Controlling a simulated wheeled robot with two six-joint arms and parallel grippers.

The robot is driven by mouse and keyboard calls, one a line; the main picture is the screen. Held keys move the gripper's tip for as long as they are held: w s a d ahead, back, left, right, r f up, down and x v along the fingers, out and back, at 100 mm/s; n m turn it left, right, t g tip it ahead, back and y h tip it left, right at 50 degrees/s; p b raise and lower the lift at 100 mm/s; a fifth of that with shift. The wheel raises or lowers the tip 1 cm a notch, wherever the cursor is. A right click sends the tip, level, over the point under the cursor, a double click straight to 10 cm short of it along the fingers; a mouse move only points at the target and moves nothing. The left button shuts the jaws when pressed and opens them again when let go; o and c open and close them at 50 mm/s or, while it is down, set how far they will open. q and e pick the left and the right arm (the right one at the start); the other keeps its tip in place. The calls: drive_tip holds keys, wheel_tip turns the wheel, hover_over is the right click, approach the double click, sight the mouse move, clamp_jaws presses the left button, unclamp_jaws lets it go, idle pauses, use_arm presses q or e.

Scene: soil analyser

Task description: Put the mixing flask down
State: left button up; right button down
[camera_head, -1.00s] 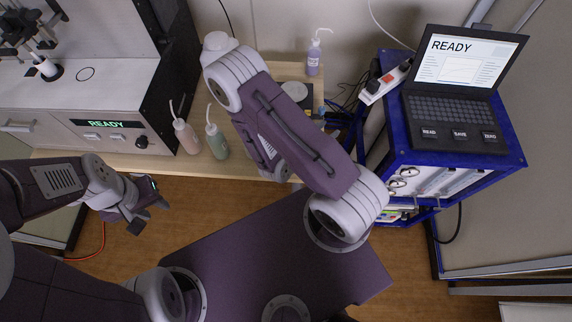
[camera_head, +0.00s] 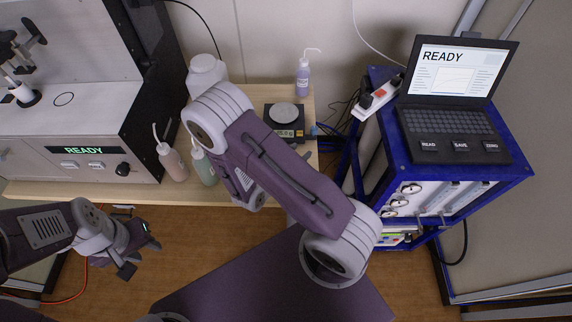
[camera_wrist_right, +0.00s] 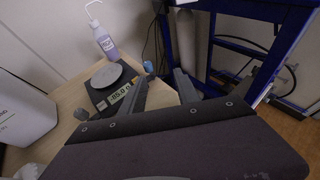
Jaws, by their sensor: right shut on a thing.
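My right gripper (camera_wrist_right: 160,92) shows in the right wrist view as two dark fingers with a gap between them, over the wooden table near the balance. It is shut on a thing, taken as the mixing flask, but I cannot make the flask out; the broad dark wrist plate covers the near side. In the head view my right forearm hides this gripper. My left gripper (camera_head: 138,258) is open and empty, off the front of the table at the lower left.
A balance (camera_head: 284,122) with a round pan stands on the table (camera_head: 85,190); its display is lit. Wash bottles (camera_head: 303,75) (camera_head: 170,160) (camera_head: 204,165), a white container (camera_head: 205,72) and the analyser (camera_head: 80,140) stand around. A blue-framed cart (camera_head: 385,150) with a laptop (camera_head: 455,105) is at right.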

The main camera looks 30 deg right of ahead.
drive_tip(key=w+a+f, duration=0.2)
drive_tip(key=w+f, duration=0.2)
drive_tip(key=f, duration=0.2)
drive_tip(key=shift+f, duration=0.25)
drive_tip(key=shift+f, duration=0.1)
drive_tip(key=c, duration=0.9)
unclamp_jaws()
